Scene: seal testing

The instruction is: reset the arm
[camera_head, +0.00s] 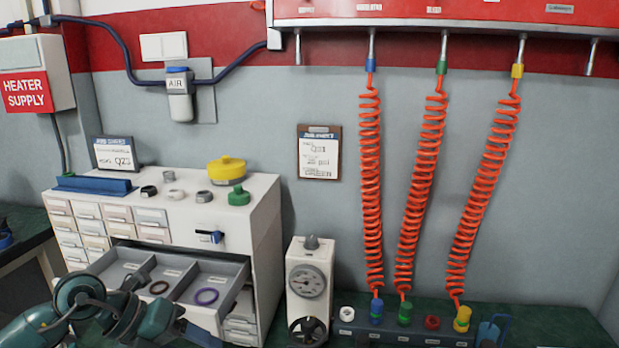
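My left arm, teal and dark grey, comes in at the lower left in front of the drawer cabinet (262,215). Its end is bunched near the bottom edge, and I cannot make out its fingers or whether they are open. My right gripper is not recognizable in this view. An open drawer (228,290) of the cabinet, just beyond my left arm, holds a purple ring (206,289) and a dark ring (159,281) in separate compartments.
The cabinet top carries a yellow fitting (226,169), a green fitting (239,196) and several small rings. A gauge box (309,252) stands to its right. Three orange coiled hoses (371,190) hang down to a dark fitting block (390,330). A clipboard (319,153) hangs on the wall.

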